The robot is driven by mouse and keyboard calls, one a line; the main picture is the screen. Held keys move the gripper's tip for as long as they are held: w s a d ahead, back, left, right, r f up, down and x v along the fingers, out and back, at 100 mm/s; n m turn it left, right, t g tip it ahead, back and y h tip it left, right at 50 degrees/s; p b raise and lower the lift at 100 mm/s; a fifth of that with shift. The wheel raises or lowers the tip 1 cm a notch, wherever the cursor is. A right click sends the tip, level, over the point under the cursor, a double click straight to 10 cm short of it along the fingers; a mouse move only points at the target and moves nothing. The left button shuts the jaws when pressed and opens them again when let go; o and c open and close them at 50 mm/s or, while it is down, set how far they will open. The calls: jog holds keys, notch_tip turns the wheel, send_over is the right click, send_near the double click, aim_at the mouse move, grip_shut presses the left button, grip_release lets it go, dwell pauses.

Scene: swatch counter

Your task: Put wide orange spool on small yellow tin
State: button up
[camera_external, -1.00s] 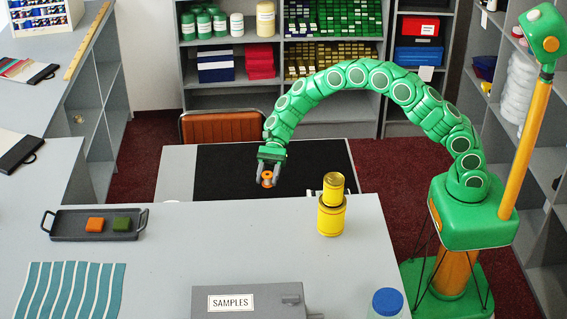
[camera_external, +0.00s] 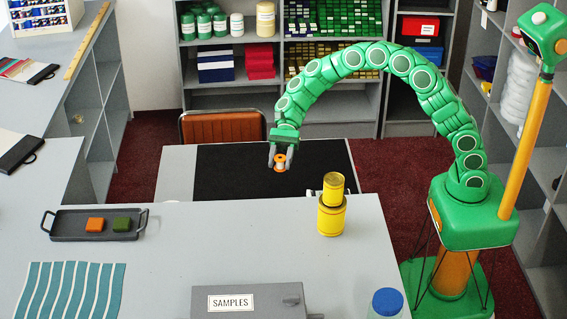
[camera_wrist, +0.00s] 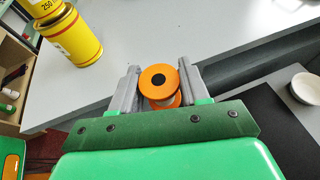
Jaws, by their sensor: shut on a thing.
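The wide orange spool (camera_external: 281,167) is held between the fingers of my gripper (camera_external: 280,160), in the air above the dark area beyond the counter's far edge. In the wrist view the orange spool (camera_wrist: 159,79) shows its round end with a dark centre hole, between the two grey fingers of my gripper (camera_wrist: 158,86). The small yellow tin (camera_external: 333,187) stands upright on a larger yellow tin (camera_external: 331,219), to the right of my gripper. In the wrist view the small tin (camera_wrist: 42,6) is cut off at the top left, above the larger tin (camera_wrist: 74,42).
A dark tray (camera_external: 70,231) with an orange and a green block lies at the counter's left. A grey SAMPLES box (camera_external: 262,301) and a blue-capped container (camera_external: 386,303) are at the front. A white bowl (camera_wrist: 305,84) shows in the wrist view. The counter's middle (camera_external: 230,245) is clear.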

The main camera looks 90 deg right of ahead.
jog(key=s+a+r, duration=0.5)
jog(key=s+r, duration=0.1)
jog(key=r, duration=0.2)
jog(key=s+a+r, duration=0.4)
jog(key=s+r, duration=0.1)
jog(key=r, duration=0.4)
jog(key=s+a+r+n+g, duration=0.1)
jog(key=s+a+r, duration=0.35)
jog(key=s, duration=0.35)
jog(key=s+a+r, duration=0.4)
jog(key=s+r, duration=0.1)
jog(key=s, duration=0.3)
send_over(336, 179)
jog(key=f, duration=0.9)
jog(key=shift+s+f, duration=0.1)
jog(key=shift+s, duration=0.1)
jog(key=shift+w+f, duration=0.2)
jog(key=shift+f, duration=1.6)
jog(key=shift+f, duration=0.1)
jog(key=o, duration=1)
